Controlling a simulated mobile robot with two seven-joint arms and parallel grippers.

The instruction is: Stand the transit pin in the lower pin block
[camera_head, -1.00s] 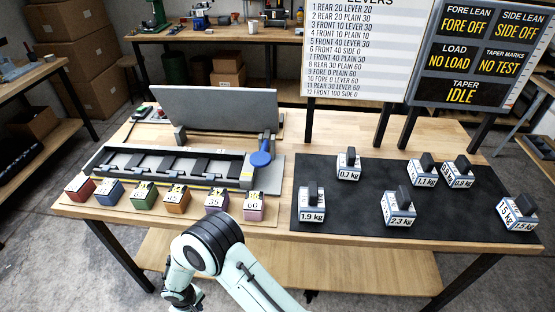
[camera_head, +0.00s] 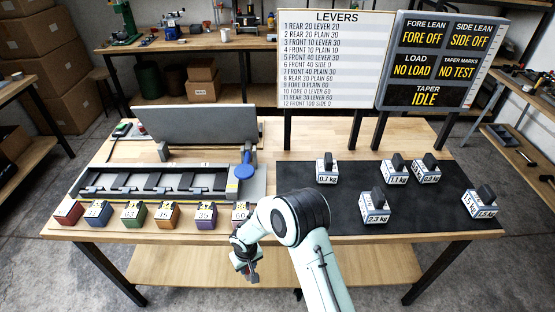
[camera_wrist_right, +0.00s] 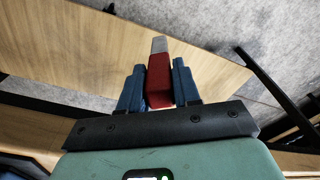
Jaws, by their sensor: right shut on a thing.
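My right gripper (camera_head: 248,272) hangs low in front of the table's front edge in the head view. In the right wrist view its blue fingers (camera_wrist_right: 158,88) are shut on a red piece with a grey tip (camera_wrist_right: 159,75), which looks like the transit pin. The grey tip points away from the gripper. The grey fixture (camera_head: 160,184) with a row of dark slots, a raised grey panel (camera_head: 193,125) and a blue round knob (camera_head: 244,172) stands on the left of the table. I cannot make out the lower pin block. My left gripper is not in view.
A row of coloured numbered blocks (camera_head: 130,213) lines the front left edge. Labelled weights (camera_head: 374,206) stand on a black mat (camera_head: 345,182) at the right. A lever list board (camera_head: 335,60) and a status display (camera_head: 443,60) stand behind. My arm covers the mat's front left.

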